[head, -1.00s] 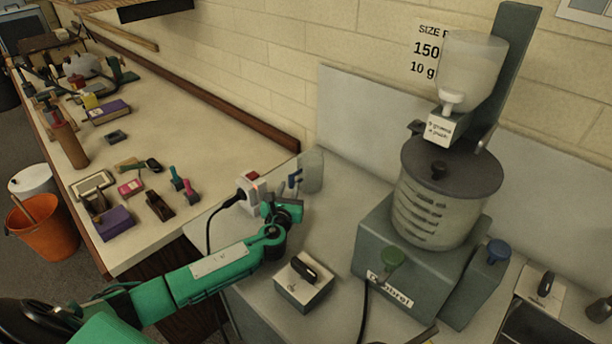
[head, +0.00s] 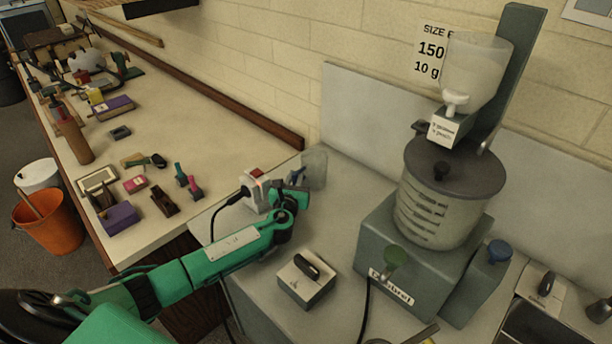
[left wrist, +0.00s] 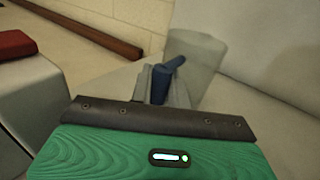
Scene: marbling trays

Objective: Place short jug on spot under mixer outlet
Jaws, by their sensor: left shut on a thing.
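The short jug (head: 315,169) is a translucent pale cup with a blue handle, standing upright on the grey bench near the back panel. It also shows in the left wrist view (left wrist: 196,62), behind its blue handle (left wrist: 162,80). My left gripper (head: 297,181) is at the jug's left side. In the left wrist view its grey fingers (left wrist: 163,88) are shut on the handle. My right gripper is out of view.
A box with a black knob (head: 306,279) sits between my left arm and the mixer. A white and red socket unit (head: 258,186) with a black cable stands just left of my gripper. Bench (head: 340,215) between jug and mixer is clear.

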